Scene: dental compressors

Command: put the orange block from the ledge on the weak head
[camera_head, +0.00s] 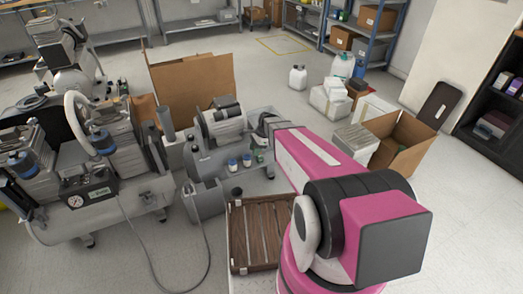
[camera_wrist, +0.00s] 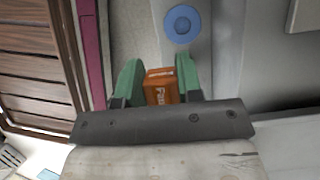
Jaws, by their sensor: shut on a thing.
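Below the block's tip is a grey surface with a round blue cap (camera_wrist: 182,23); I cannot tell whether the block touches that surface. In the head view my arm reaches towards the middle compressor (camera_head: 222,122), and the block is not clearly visible there. Twin-headed compressor units (camera_head: 95,190) stand at the left. I cannot tell which head is the weak one.
A slatted wooden crate (camera_head: 234,255) lies below the middle compressor and also shows in the wrist view (camera_wrist: 35,60). A hose (camera_head: 150,270) loops over the floor. Open cardboard boxes stand behind (camera_head: 190,82) and at right (camera_head: 412,135).

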